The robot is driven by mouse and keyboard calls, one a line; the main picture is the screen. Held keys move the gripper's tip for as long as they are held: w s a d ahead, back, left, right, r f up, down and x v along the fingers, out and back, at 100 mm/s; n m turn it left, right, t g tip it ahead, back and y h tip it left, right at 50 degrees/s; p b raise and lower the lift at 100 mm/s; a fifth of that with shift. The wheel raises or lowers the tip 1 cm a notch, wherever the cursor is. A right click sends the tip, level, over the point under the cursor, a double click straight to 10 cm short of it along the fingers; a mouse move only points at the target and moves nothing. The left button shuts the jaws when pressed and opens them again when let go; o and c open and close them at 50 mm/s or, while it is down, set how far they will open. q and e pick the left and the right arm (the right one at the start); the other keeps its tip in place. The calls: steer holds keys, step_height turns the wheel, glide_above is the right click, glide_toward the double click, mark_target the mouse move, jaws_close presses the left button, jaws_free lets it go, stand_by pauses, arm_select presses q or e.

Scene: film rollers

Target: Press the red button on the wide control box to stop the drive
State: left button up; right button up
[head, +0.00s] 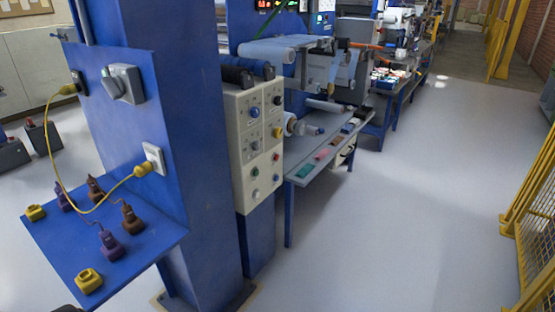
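The cream control box (259,140) is mounted on the blue machine frame, left of centre in the head view. Its front carries several knobs and buttons. A small red button (276,157) appears on the lower right of its face. A blue button (254,111) is higher on the left, a yellow one (278,132) is on the right, and a green one (255,171) is low on the left. The small size makes their pressed state impossible to tell. Neither of my grippers shows.
A blue column (178,190) stands close in front, left of the box. A grey side table (320,155) juts out right of the box. Open floor (400,220) lies right, bounded by yellow fencing (530,215).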

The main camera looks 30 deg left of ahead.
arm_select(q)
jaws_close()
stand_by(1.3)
